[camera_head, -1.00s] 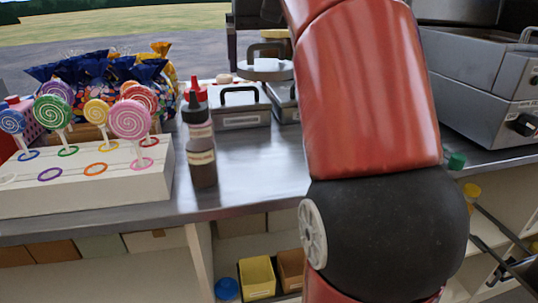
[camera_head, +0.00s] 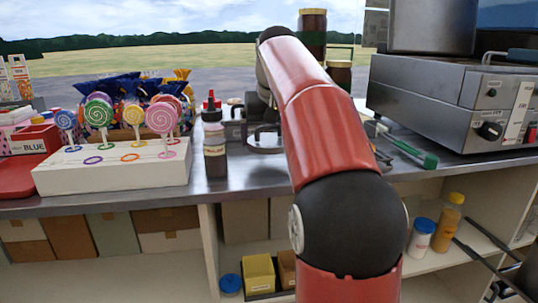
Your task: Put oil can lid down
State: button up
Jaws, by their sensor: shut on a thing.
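The oil can lid (camera_head: 265,149) is a flat, round grey metal disc, low over the counter to the right of the dark sauce bottle. My gripper (camera_head: 264,129) is dark and small in view, at the far end of my red arm, right above the lid. It is shut on the lid, apparently by its handle. The fingertips blend with the dark things behind them. I cannot tell whether the lid touches the counter. I cannot make out the oil can.
A dark sauce bottle (camera_head: 214,150) stands close left of the lid. A white lollipop stand (camera_head: 110,175) is further left. A grey fryer-like appliance (camera_head: 450,105) and a green-handled tool (camera_head: 412,152) are at right. Tall jars (camera_head: 312,35) stand behind my arm. Bare counter (camera_head: 240,185) lies in front.

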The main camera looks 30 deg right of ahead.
aim_at(270, 142)
jog(key=shift+f+b, duration=1.5)
jog(key=shift+f, duration=0.35)
jog(key=shift+f, duration=0.2)
jog(key=o, duration=0.6)
jog(key=shift+r, duration=0.1)
jog(key=p+v, duration=0.4)
jog(key=v, duration=0.8)
jog(key=shift+r, duration=0.15)
